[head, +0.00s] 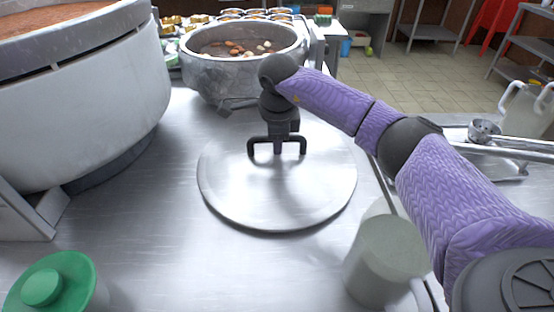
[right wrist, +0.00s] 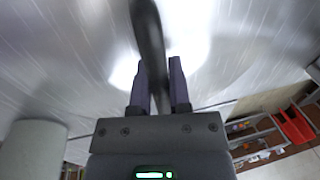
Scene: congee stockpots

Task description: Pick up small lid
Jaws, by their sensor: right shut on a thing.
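The small lid (head: 236,188) is a round, flat metal disc with a black bar handle (head: 292,139) on top. It shows in the middle of the head view, at or just above the metal counter; I cannot tell whether it touches. My right gripper (head: 278,142) comes down from above and is shut on the lid's handle. In the right wrist view, the two fingers (right wrist: 160,90) stand on either side of the dark handle (right wrist: 149,40), with the shiny lid surface beyond. My left gripper is not in view.
A large pot (head: 90,100) stands at the left, and a smaller pot of food (head: 215,75) stands behind the lid. A pale pitcher (head: 385,262) is close at the front right. A green-topped container (head: 62,285) is at the front left. Bare counter (head: 190,265) lies between them.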

